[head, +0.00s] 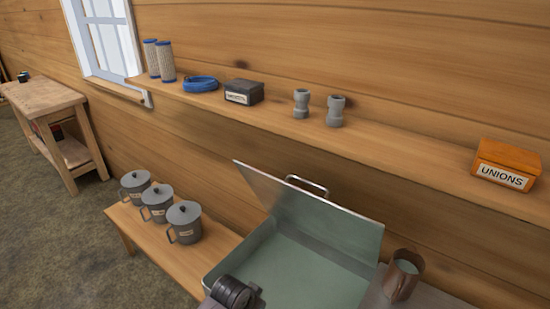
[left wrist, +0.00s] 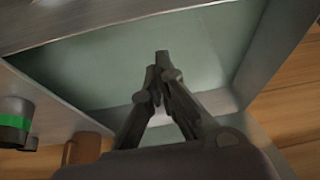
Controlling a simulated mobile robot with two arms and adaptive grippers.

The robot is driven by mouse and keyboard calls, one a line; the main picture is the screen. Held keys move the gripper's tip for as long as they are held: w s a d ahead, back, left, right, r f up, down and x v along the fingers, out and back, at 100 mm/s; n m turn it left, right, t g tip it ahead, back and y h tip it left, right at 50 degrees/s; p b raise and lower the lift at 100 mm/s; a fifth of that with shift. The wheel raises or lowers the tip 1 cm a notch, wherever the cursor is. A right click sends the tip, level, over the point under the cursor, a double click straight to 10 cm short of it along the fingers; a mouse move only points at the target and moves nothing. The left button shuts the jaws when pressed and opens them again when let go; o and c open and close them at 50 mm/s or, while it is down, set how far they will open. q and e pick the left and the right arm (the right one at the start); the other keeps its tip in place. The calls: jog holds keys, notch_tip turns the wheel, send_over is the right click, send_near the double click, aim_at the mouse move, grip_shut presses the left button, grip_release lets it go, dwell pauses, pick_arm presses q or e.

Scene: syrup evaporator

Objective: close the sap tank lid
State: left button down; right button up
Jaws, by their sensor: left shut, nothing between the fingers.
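The sap tank (head: 222,268) is a grey metal box with a pale green inside, at the bottom middle of the head view. Its lid (head: 312,215) stands open, tilted up at the back, with a metal handle (head: 307,185) at its far edge. In the left wrist view my left gripper (left wrist: 160,62) is shut and empty, its fingertips together in front of the pale green metal surface (left wrist: 95,82). Whether they touch it I cannot tell. In the head view a dark part of my arm shows at the tank's near edge; the fingertips are hidden there. My right gripper is not in view.
A copper pitcher (head: 403,275) stands right of the tank. Several lidded grey pots (head: 185,222) stand on a bench (head: 128,222) to the left. A wall shelf (head: 405,162) behind holds an orange UNIONS box (head: 508,163) and grey fittings (head: 301,104).

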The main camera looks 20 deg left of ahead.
pick_arm(q)
jog(key=w+a+r+t+p, duration=0.1)
jog(key=w+a+r, duration=0.1)
jog(key=w+r, duration=0.8)
jog(key=w+a+r+t+h+p, duration=0.15)
jog(key=w+r, duration=0.25)
jog(key=r, duration=1.2)
jog(key=w+a+r+t+p, duration=0.2)
jog(key=w+r, duration=0.4)
jog(key=r, duration=0.8)
jog(key=shift+m+g, duration=0.25)
jog(key=shift+m, duration=0.05)
jog(key=w+f+p, duration=0.1)
jog(key=f+p, duration=0.1)
jog(key=w+f+p, duration=0.1)
jog(key=w+f, duration=0.1)
jog(key=f, duration=0.1)
jog(key=w+f+p, duration=0.1)
jog(key=f+p, duration=0.1)
jog(key=f, duration=0.1)
jog(key=shift+w+d+f+p, duration=0.25)
jog(key=shift+w+p, duration=0.1)
jog(key=shift+s+a+f, duration=0.15)
jog(key=shift+s+f, duration=0.05)
jog(key=shift+s, duration=0.3)
jog(key=shift+f, duration=0.1)
jog(key=shift+w, duration=0.1)
jog(key=shift+f, duration=0.1)
